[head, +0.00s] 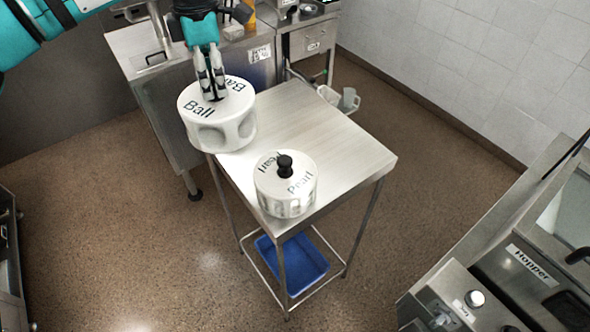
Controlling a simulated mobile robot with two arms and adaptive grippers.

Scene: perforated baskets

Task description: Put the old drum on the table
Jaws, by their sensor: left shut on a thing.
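A white drum marked "Ball" (226,135) hangs from my left gripper (215,97), which is shut on the top of the drum. The drum is upright and overlaps the back left edge of the steel table (325,140); it looks raised, but the gap to the table top cannot be told. A second white drum marked "Pearl" (286,203), with a black knob on its lid, stands upright on the table near its front corner. Neither drum's marking shows which is the old one. My right gripper is not in view.
The table top is bare at its middle and right. A blue tub (292,264) sits on the lower shelf. Steel counters (170,75) stand behind the table at the left. A machine labelled "Hopper" (520,262) is at the lower right. Open floor lies around the table.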

